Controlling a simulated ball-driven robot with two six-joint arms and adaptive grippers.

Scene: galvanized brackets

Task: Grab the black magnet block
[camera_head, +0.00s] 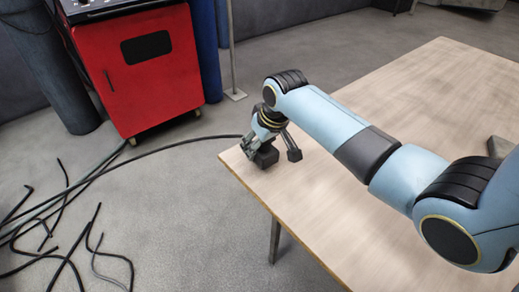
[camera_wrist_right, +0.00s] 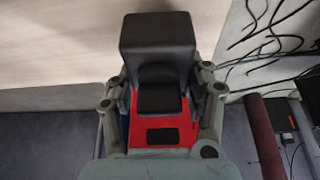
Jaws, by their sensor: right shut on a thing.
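The black magnet block (camera_head: 265,157) is at the near-left corner of the wooden table in the head view, partly covered by my right gripper (camera_head: 279,153). In the right wrist view the block (camera_wrist_right: 158,42) is a dark box at the top middle, with a round dark neck below it. My right gripper (camera_wrist_right: 161,92) is shut on it, its grey finger links on both sides. The fingertips' contact is mostly hidden in the wrist view. I cannot tell whether the block touches the table. My left gripper is not in view.
The wooden table (camera_head: 430,100) is mostly clear. A grey metal piece (camera_head: 499,147) shows at the right, partly behind my arm. A red cabinet (camera_head: 148,75) stands on the floor beyond the table, with black cables (camera_head: 60,225) to the left.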

